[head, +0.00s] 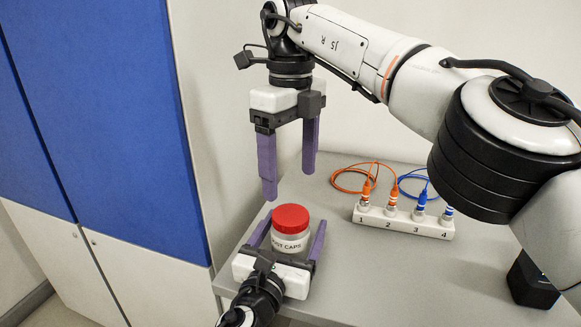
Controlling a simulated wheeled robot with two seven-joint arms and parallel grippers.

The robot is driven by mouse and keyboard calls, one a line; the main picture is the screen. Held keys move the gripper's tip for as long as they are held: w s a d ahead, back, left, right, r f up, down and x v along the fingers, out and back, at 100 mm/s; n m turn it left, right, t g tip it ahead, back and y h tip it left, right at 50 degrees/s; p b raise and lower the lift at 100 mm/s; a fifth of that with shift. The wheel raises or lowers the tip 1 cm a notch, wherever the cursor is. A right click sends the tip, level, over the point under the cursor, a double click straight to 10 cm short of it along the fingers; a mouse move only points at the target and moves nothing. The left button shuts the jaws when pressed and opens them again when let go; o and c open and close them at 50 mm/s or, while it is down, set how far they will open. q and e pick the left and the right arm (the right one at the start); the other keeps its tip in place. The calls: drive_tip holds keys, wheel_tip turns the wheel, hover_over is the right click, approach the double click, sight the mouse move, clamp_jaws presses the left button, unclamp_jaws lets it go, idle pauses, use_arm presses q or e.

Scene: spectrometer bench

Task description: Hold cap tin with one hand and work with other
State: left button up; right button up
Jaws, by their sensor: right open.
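My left gripper (298,219) comes in low from the front, with one purple finger on each side of the tin. I cannot tell whether the fingers touch it. My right gripper (288,186) points down above the tin, open and empty, its fingers apart and clear of the red lid.
A white block (405,221) numbered 1 to 4 stands right of the tin, with orange cables (352,181) and blue cables (418,178) plugged in. A black object (531,282) sits at the right. Blue and white cabinets (100,110) stand left. The bench's front middle is clear.

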sight(285, 246)
use_arm(q)
drive_tip(key=v, duration=0.8)
drive_tip(key=shift+s+a+r, duration=0.1)
drive_tip(key=shift+s, duration=0.25)
use_arm(e)
drive_tip(key=shift+r, duration=0.15)
